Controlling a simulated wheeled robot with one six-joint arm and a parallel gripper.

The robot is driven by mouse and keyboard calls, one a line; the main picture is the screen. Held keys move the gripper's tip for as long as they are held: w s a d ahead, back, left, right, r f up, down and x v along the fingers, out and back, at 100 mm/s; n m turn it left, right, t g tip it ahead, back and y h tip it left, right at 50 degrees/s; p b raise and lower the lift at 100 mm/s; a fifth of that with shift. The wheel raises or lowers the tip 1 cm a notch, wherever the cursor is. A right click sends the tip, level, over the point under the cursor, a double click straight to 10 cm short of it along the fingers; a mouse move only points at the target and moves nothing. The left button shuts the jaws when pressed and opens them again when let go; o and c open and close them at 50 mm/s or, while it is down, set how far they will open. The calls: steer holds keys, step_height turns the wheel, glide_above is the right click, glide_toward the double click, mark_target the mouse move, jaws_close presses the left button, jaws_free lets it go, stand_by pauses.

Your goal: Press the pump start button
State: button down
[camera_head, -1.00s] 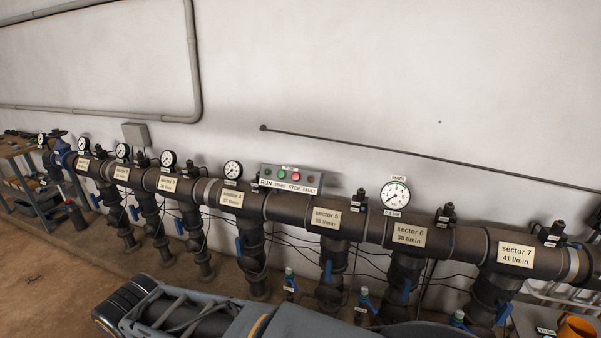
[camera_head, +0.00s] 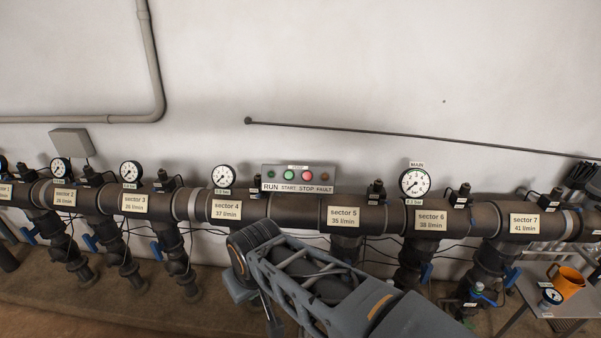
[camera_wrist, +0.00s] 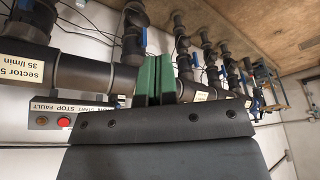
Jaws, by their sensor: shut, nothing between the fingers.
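The grey pump panel (camera_head: 298,189) is on the manifold pipe against the wall, labelled RUN, START, STOP, FAULT. Its green start button (camera_head: 288,174) is left of the red stop button (camera_head: 306,174). In the wrist view the picture is turned over; the panel (camera_wrist: 45,130) is at the left with its red stop button (camera_wrist: 64,122) showing. The start button is hidden there behind my gripper's body. My gripper (camera_wrist: 155,78) has green fingers shut together with nothing between them, apart from the panel in the picture. The fingers are not discernible in the head view.
The dark manifold pipe (camera_head: 295,209) runs across below the panel, with valves, gauges and sector labels. The main gauge (camera_head: 414,183) is right of the panel. An orange mug (camera_head: 567,281) stands on a small table (camera_head: 530,290) at lower right. The wall above is mostly clear.

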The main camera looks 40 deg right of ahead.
steer(key=shift+s+a, duration=0.1)
steer(key=w+d+r+m+t+y+p, duration=0.2)
steer(key=w+r+m+t+y+p, duration=0.15)
steer(key=w+m, duration=0.5)
steer(key=w+d+r+m+t+y+p, duration=0.1)
steer(key=w+r+m+t+y+p, duration=0.2)
steer(key=w+m+y, duration=0.5)
steer(key=w+d+m+t+h+p, duration=0.1)
steer(key=w+d+m+t+h, duration=0.1)
steer(key=d+m+h, duration=0.4)
steer(key=w+d+m+t+h+p, duration=0.1)
steer(key=d+m+t+h, duration=0.4)
steer(key=d+m, duration=0.7)
steer(key=w+d+h, duration=0.1)
steer(key=d, duration=0.2)
steer(key=shift+w+d+m, duration=0.2)
steer(key=shift+w+m, duration=0.15)
